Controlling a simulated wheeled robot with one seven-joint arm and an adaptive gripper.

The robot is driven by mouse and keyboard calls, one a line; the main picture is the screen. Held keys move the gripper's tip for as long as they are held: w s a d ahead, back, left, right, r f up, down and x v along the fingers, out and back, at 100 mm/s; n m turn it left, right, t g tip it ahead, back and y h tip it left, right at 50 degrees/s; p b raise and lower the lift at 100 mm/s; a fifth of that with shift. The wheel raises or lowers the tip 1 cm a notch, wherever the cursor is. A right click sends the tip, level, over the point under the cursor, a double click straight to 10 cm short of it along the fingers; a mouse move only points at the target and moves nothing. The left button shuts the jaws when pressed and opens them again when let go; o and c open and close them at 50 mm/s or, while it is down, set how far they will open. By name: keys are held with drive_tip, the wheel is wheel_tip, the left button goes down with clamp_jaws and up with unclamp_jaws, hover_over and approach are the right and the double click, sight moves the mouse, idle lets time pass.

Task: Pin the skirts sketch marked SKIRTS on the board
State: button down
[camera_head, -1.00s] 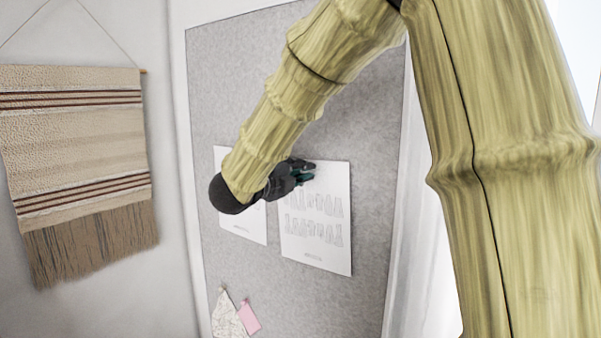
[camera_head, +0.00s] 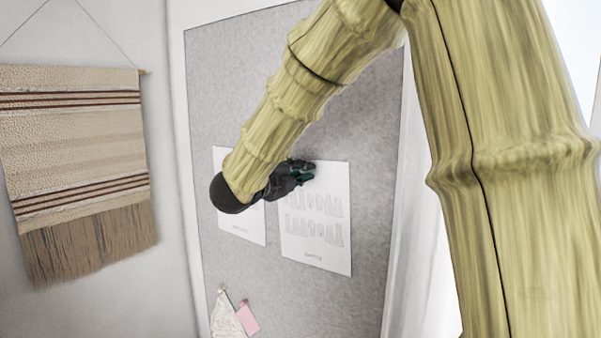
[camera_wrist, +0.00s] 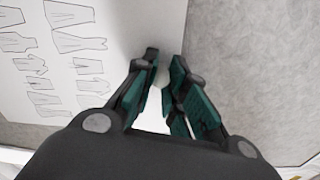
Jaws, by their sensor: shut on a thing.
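The skirts sketch (camera_head: 318,230) is a white sheet with rows of flared outlines and a small, blurred caption, probably SKIRTS. It hangs upright against the grey board (camera_head: 355,110), right of another sheet. My gripper (camera_head: 302,173) is at its upper left part, shut on it. In the wrist view the sketch (camera_wrist: 120,50) fills the left side, and its paper runs in between the fingers (camera_wrist: 163,80). A pale spot shows between the fingertips; I cannot tell whether it is a pin or paper. I cannot tell whether the sheet touches the board.
A second sheet (camera_head: 238,228) is on the board at left, partly hidden by my arm. A pale paper piece (camera_head: 226,315) and a pink one (camera_head: 248,317) are pinned low. A fringed woven hanging (camera_head: 80,150) is on the left wall. The board below the sheets is largely bare.

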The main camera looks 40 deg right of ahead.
drive_tip(key=c, duration=1.4)
unclamp_jaws()
drive_tip(key=shift+o, duration=0.2)
